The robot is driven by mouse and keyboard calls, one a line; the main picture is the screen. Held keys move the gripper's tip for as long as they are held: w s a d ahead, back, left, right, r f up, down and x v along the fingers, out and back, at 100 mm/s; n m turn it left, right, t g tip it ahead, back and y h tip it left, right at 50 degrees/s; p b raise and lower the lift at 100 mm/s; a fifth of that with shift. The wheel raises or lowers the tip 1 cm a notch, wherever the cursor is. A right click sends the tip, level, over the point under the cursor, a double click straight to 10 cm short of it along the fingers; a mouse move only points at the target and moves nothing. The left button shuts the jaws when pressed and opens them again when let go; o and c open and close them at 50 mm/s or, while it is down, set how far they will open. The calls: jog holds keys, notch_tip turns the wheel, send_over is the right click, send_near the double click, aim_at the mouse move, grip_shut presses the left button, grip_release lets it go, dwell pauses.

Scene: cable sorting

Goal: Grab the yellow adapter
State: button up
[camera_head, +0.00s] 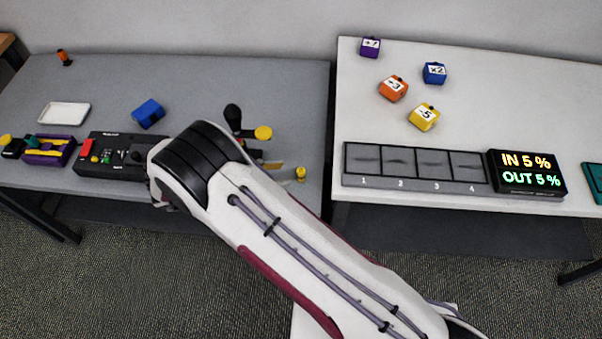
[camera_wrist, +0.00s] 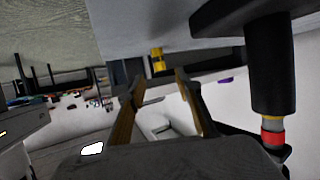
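A small yellow cylindrical piece (camera_head: 300,174) stands near the front right edge of the left table. A yellow piece also shows just beyond my fingertips in the wrist view (camera_wrist: 158,61). A yellow block marked -5 (camera_head: 424,117) lies on the right table, well away from my gripper. The pictures do not settle which one is the adapter. My gripper (camera_wrist: 160,82) is open, its two tan fingers apart with nothing seen between them. In the head view my arm hides most of the gripper; tan finger parts show just left of the yellow piece.
A black lever (camera_head: 233,117) and a yellow disc (camera_head: 264,133) stand behind my gripper. A blue block (camera_head: 148,113), a white tray (camera_head: 64,113) and a black control box (camera_head: 112,154) are further left. A gap separates the two tables. The right table holds a four-slot panel (camera_head: 415,186).

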aim_at(301, 175)
jog(key=shift+w+d+f, duration=0.15)
jog(key=shift+d, duration=0.15)
jog(key=shift+d, duration=0.1)
jog(key=shift+x, duration=2.55)
grip_shut()
